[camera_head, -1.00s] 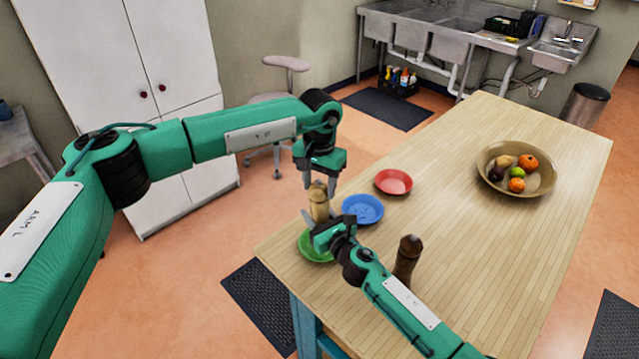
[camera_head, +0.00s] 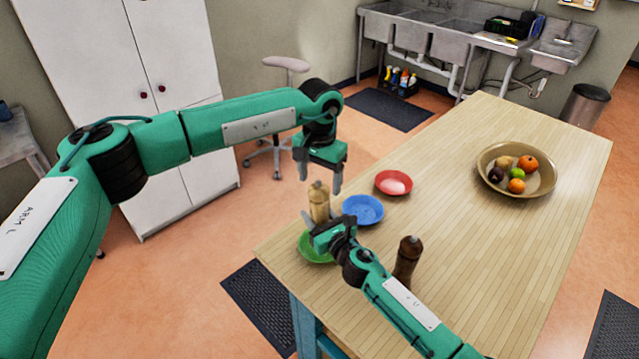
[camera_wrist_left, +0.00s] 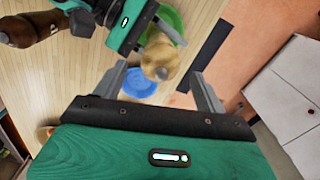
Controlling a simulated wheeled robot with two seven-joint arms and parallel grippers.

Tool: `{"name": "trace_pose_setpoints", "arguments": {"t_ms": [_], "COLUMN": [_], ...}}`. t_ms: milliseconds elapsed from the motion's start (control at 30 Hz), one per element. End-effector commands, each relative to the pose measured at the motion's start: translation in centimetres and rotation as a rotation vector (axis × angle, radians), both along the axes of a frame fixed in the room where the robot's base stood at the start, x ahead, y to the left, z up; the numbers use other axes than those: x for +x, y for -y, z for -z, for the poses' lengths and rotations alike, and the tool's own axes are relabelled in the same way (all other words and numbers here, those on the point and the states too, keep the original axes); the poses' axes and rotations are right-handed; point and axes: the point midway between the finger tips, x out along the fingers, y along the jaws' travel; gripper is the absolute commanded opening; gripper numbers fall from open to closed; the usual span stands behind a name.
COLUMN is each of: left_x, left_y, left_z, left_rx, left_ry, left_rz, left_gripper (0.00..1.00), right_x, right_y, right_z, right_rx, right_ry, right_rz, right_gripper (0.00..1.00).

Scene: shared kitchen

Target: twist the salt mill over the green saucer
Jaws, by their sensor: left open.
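The salt mill (camera_head: 319,204), pale wood, stands upright over the green saucer (camera_head: 307,251); it also shows in the left wrist view (camera_wrist_left: 160,58). My right gripper (camera_head: 322,226) is closed around the mill's lower part, and its arm comes in from the lower right. The mill's base is hidden behind this gripper, so I cannot tell whether it touches the saucer. My left gripper (camera_head: 320,180) points down at the mill's top, with its fingers open and apart on either side of it. In the left wrist view the mill lies between the open fingers.
A blue saucer (camera_head: 363,209) and a red saucer (camera_head: 393,182) stand close by on the wooden table (camera_head: 470,240). A dark brown mill (camera_head: 407,261) stands near my right forearm. A fruit bowl (camera_head: 540,188) is farther right. The table's middle is clear.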

Motion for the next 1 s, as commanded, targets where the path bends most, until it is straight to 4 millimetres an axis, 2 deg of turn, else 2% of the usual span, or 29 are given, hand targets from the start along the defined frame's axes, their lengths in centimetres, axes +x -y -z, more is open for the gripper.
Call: {"name": "trace_pose_setpoints", "arguments": {"t_ms": [500,1000], "left_x": [0.0,0.0], "left_y": [0.0,0.0], "left_z": [-6.0,-7.0], "left_rx": [0.000,0.000], "left_ry": [0.001,0.000], "left_rz": [-0.001,0.000], "left_gripper": [0.73,0.73], "right_x": [0.0,0.0], "right_y": [0.0,0.0], "right_z": [-0.1,-0.4], "right_rx": [0.001,0.001], "right_ry": [0.002,0.002], "right_rz": [0.000,0.000], "right_gripper": [0.05,0.05]}}
